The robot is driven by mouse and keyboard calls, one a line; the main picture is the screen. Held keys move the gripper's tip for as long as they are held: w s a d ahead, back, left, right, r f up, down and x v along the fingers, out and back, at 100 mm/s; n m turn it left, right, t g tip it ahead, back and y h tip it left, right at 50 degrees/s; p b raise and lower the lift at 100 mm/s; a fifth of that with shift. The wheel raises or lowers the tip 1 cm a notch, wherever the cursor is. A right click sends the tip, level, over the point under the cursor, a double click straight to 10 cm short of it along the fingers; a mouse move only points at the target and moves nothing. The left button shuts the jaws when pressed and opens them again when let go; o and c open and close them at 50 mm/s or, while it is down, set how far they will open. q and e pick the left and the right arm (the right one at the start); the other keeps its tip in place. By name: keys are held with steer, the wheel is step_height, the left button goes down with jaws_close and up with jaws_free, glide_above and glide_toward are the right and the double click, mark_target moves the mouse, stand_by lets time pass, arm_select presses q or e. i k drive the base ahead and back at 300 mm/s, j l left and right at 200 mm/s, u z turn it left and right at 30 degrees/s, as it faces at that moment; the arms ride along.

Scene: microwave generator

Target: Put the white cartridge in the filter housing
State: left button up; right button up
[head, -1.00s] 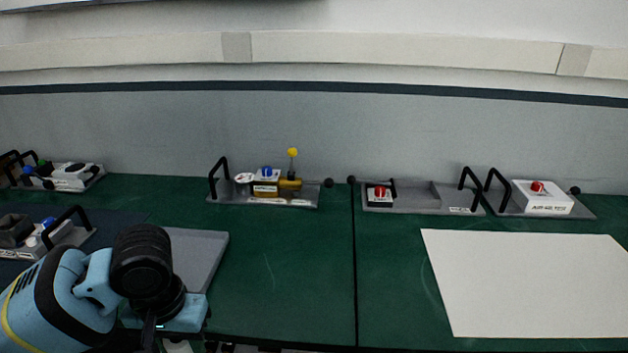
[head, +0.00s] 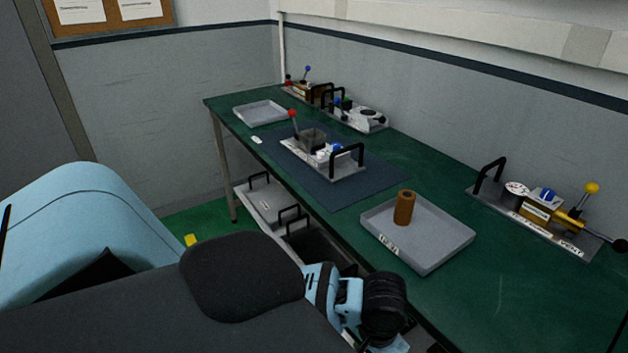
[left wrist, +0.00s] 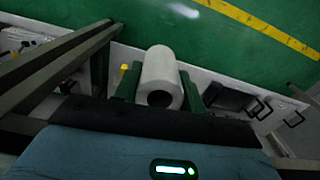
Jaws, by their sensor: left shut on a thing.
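The white cartridge (left wrist: 161,70) is a pale cylinder with a dark hole in its end. In the left wrist view it sits between the two fingers of my left gripper (left wrist: 160,88), which is shut on it. In the head view my left wrist shows at the table's front edge, below the grey tray; its fingers and the cartridge are hidden there. A grey open-topped box (head: 313,138), possibly the filter housing, stands on a plate with a red-knobbed lever, a blue knob and a black handle. My right gripper is not in view.
A brown cylinder (head: 405,208) stands upright in a grey tray (head: 447,250) near the front edge. The fixture plate rests on a dark blue mat (head: 345,190). An empty tray (head: 262,112) lies at the far end. Another fixture (head: 540,215) stands at right. Drawers or bins are below.

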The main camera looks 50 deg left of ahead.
mark_target(312, 148)
steer(key=j+z, duration=0.1)
steer(key=j, duration=0.4)
steer(key=k+j+z, duration=0.15)
steer(key=j, duration=0.3)
steer(key=j+z, duration=0.1)
steer(key=j, duration=0.4)
steer(key=k+j+z, duration=0.1)
steer(key=j, duration=0.35)
steer(key=j+z, duration=0.15)
steer(key=j, duration=0.3)
steer(key=k+j+z, duration=0.2)
steer(key=j, duration=0.25)
steer(key=k+j+z, duration=0.15)
steer(key=j, duration=0.3)
steer(key=k+j+z, duration=0.2)
steer(key=j, duration=0.25)
steer(key=k+j+z, duration=0.15)
steer(key=j, duration=0.25)
steer(key=k+j+z, duration=0.15)
steer(key=j, duration=0.25)
steer(key=k+j+z, duration=0.2)
steer(key=j, duration=0.15)
steer(key=k+j, duration=0.2)
steer(key=j, duration=0.15)
steer(key=k+j+z, duration=0.15)
steer(key=k+j, duration=0.1)
steer(key=j, duration=0.1)
